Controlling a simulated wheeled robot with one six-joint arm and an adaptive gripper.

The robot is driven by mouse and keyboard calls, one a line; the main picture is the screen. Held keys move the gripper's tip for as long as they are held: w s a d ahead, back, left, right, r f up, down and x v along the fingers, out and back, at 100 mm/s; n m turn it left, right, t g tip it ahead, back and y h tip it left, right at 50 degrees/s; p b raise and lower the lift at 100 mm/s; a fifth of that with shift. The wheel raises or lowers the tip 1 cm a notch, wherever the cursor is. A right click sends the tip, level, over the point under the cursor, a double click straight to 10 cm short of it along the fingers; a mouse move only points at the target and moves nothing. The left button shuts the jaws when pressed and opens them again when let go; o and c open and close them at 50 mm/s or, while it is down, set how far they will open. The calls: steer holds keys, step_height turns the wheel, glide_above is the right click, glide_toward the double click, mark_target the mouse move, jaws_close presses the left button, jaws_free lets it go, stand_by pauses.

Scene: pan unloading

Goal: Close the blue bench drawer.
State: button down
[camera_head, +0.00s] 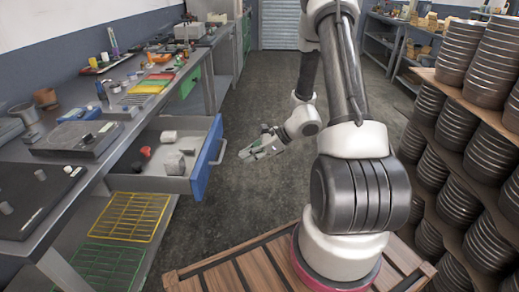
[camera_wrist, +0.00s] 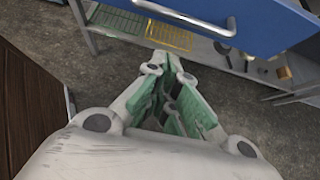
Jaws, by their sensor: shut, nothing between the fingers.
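The blue bench drawer (camera_head: 207,157) is pulled out from the bench on the left in the head view. Its blue front faces right and carries a metal handle (camera_head: 221,151). Grey blocks and a few red items lie inside it. In the wrist view the blue drawer front (camera_wrist: 262,22) fills the top right, with its silver handle (camera_wrist: 188,18) near the top. My gripper (camera_head: 246,153) is shut and empty, just right of the handle and apart from it. The green-padded fingers (camera_wrist: 172,62) also show in the wrist view, below the handle.
The grey workbench (camera_head: 75,199) runs along the left with tools and trays on top. A yellow rack (camera_head: 128,217) and a green rack (camera_head: 108,264) lie on its lower shelf. Shelves of stacked pans (camera_head: 445,130) stand at right. The floor (camera_head: 268,95) between is clear.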

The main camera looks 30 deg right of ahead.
steer(key=shift+w+a, duration=0.4)
steer(key=shift+a, duration=0.3)
steer(key=shift+w+a, duration=0.4)
steer(key=shift+a, duration=0.35)
steer(key=shift+w+a, duration=0.4)
steer(key=shift+a, duration=0.3)
glide_toward(147, 158)
steer(key=x, duration=0.4)
steer(key=shift+s+a+f, duration=0.1)
steer(key=shift+f, duration=0.15)
steer(key=shift+a, duration=0.2)
